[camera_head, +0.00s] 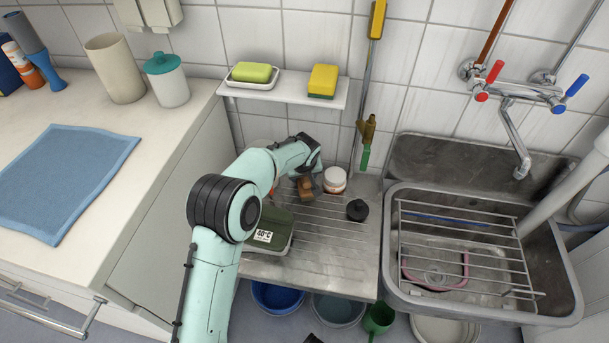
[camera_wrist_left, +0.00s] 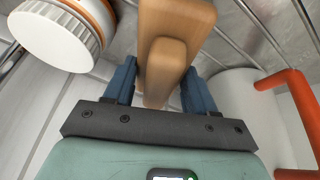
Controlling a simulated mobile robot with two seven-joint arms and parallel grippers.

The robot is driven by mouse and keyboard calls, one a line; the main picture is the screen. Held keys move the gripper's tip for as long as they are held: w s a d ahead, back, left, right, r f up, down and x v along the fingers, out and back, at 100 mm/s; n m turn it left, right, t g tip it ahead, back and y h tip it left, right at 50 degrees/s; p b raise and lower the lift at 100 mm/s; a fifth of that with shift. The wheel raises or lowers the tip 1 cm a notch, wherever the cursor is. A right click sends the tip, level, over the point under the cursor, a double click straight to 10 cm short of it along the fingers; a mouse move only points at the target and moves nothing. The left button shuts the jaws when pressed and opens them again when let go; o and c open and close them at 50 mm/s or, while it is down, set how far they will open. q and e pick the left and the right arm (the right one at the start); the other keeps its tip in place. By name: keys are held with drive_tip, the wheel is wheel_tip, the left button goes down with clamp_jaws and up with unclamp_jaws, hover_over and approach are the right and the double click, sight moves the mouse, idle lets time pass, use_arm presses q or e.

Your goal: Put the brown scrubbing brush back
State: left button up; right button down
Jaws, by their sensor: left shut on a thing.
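The brown scrubbing brush (camera_head: 305,188) is a wooden block with a raised grip. My left gripper (camera_head: 307,176) is shut on it, above the back left of the ribbed metal drainboard (camera_head: 330,262). In the left wrist view the brush (camera_wrist_left: 165,42) sits between the two blue fingers of the gripper (camera_wrist_left: 158,88). Whether the brush touches the drainboard is not clear. My right gripper is not in view.
Close by are a white jar (camera_head: 335,178), a black round object (camera_head: 357,210) and a green labelled box (camera_head: 268,232). Above is a shelf (camera_head: 290,91) with soap (camera_head: 251,72) and a sponge (camera_head: 323,80). The racked sink (camera_head: 480,299) is at the right.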

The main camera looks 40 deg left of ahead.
use_arm(q)
drive_tip(key=o, duration=1)
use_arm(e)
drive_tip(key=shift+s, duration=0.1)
use_arm(q)
drive_tip(key=shift+r, duration=0.1)
drive_tip(key=p+v, duration=0.3)
drive_tip(key=v, duration=0.9)
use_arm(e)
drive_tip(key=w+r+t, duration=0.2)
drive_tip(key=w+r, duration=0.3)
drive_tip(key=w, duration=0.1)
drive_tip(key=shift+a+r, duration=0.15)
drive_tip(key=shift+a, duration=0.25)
